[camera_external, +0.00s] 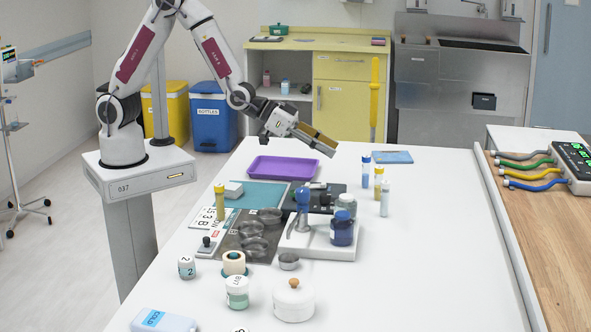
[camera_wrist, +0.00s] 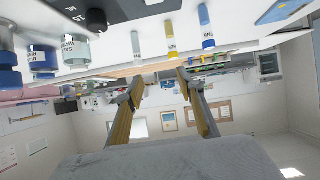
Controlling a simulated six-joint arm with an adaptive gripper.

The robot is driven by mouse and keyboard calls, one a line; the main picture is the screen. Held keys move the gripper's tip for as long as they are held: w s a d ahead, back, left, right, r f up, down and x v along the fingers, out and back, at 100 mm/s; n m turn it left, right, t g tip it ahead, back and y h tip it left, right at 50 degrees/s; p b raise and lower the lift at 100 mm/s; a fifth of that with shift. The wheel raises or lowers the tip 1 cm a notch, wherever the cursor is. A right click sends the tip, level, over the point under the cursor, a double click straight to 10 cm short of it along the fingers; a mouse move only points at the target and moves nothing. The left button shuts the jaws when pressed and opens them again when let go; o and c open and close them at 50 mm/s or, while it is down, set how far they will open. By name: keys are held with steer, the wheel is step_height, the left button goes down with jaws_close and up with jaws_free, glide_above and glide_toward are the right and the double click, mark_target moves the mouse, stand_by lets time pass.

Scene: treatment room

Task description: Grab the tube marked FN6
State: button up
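Three capped tubes stand at the right of the white table: a blue one (camera_external: 366,168), a yellow one (camera_external: 378,180) and a pale one (camera_external: 384,200). In the wrist view the pale tube (camera_wrist: 137,46), yellow tube (camera_wrist: 171,42) and blue tube (camera_wrist: 207,28) show near the top. Another yellow tube (camera_external: 219,202) stands at the left. I cannot read FN6 on any of them. My gripper (camera_external: 322,144) is raised above the table's far side, apart from the tubes. In the wrist view its two fingers (camera_wrist: 160,88) are spread with nothing between them.
A purple tray (camera_external: 283,168) lies below and left of my gripper. Blue-lidded jars (camera_external: 342,228) stand near a white stand, left of the three tubes. A blue pad (camera_external: 393,157) lies behind them.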

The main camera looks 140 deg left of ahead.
mark_target(367, 161)
steer(key=s+a+f+n+y, duration=0.1)
steer(key=s+a+f, duration=0.3)
steer(key=a, duration=0.5)
steer(key=shift+f+n+g+y, duration=0.3)
steer(key=shift+f+g+y, duration=0.1)
steer(key=shift+f+y, duration=0.45)
steer(key=shift+a+f, duration=0.1)
steer(key=shift+x, duration=1.2)
steer(key=shift+w+a+f, duration=0.1)
steer(key=shift+w+a, duration=0.2)
steer(key=shift+a, duration=0.45)
steer(key=shift+w+a+f, duration=0.1)
steer(key=shift+w+a, duration=0.25)
steer(key=shift+a, duration=0.4)
steer(key=shift+x, duration=1)
